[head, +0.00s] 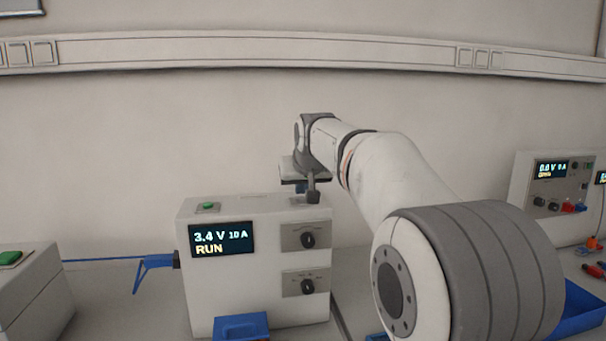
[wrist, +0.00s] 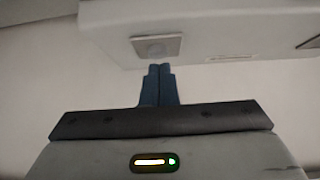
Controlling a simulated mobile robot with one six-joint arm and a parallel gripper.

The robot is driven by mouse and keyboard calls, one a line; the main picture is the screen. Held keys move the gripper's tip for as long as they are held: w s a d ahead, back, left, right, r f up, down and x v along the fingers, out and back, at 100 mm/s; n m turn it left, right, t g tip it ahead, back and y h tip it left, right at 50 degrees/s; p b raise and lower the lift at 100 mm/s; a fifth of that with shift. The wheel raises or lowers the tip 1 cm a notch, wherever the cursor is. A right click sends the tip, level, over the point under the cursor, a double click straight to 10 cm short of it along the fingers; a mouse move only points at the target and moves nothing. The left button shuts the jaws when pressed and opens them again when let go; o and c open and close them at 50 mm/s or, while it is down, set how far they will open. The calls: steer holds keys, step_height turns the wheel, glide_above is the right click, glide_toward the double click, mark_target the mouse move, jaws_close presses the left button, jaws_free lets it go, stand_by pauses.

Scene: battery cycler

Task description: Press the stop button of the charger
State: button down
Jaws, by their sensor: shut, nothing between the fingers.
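The charger (head: 215,285) is a white box in the head view. Its display (head: 222,239) reads 3.4 V 10 A RUN. A green button (head: 208,206) sits on its top at the left. A square plate (head: 297,201) lies on its top at the right, partly hidden by my gripper. In the wrist view this plate (wrist: 140,43) carries a faint round grey button (wrist: 157,47); its marking is not readable. My gripper (wrist: 159,68) is shut and empty, its blue fingertips just short of the plate in that view. In the head view my gripper (head: 301,188) is over the charger's right top; contact cannot be told.
Two dark knobs (head: 308,240) are on the charger's front. A blue tray (head: 241,325) is in front. A blue clamp and cable (head: 145,264) are on its left, with another box and green button (head: 10,258) beyond. A second device (head: 551,190) stands right.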

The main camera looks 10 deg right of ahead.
steer(key=shift+f, duration=0.3)
steer(key=shift+f+b, duration=0.6)
steer(key=shift+f, duration=0.15)
steer(key=shift+s+f, duration=0.15)
steer(key=shift+f, duration=0.15)
step_height(320, 180, up, 4)
steer(key=p, duration=0.3)
steer(key=shift+r, duration=0.2)
steer(key=v, duration=1)
steer(key=shift+r, duration=0.3)
